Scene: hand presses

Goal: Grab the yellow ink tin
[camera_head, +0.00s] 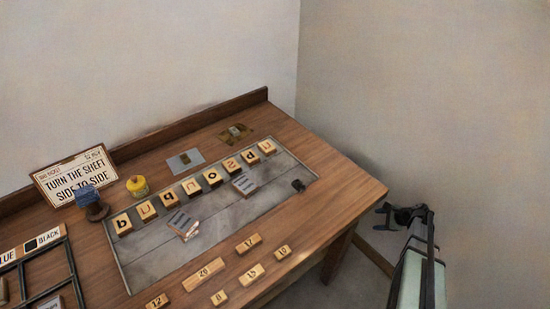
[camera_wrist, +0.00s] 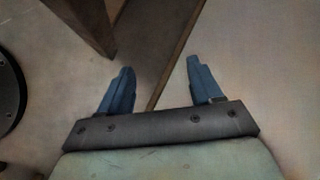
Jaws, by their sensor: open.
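The yellow ink tin (camera_head: 138,186) stands upright on the wooden table, left of centre, near the back edge of the grey inset plate. It is small and round with a darker top. My gripper (camera_head: 391,214) is off the table's right side, far from the tin. In the wrist view my gripper (camera_wrist: 158,82) is open, with nothing between its two blue fingers. The tin is not in the wrist view.
A dark stamp (camera_head: 96,208) stands just left of the tin, before a sign (camera_head: 74,175). Several letter blocks (camera_head: 191,187) line the grey plate (camera_head: 235,215). Numbered blocks (camera_head: 210,270) lie along the front. A dark rack (camera_head: 45,268) is at left.

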